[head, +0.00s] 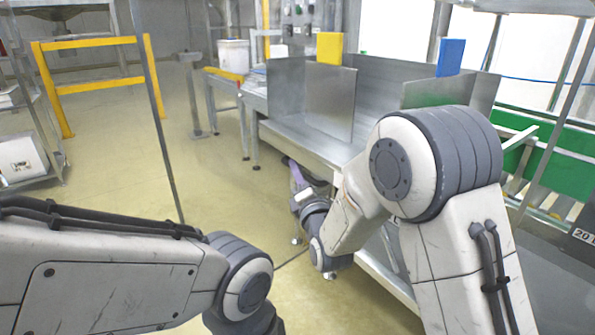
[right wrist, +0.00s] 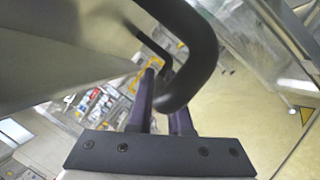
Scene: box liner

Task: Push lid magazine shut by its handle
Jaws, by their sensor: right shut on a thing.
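The lid magazine (head: 300,138) appears to be the grey metal tray unit with upright plates, right of centre in the head view. My right gripper (head: 292,172) reaches down beside its near left edge, its purple fingers partly hidden. In the right wrist view, a dark curved handle (right wrist: 197,58) crosses between the purple fingers of my right gripper (right wrist: 165,100), which is shut on it.
A green-sided conveyor (head: 560,165) stands at the right. A yellow rail (head: 95,85) and a shelf rack are at the left.

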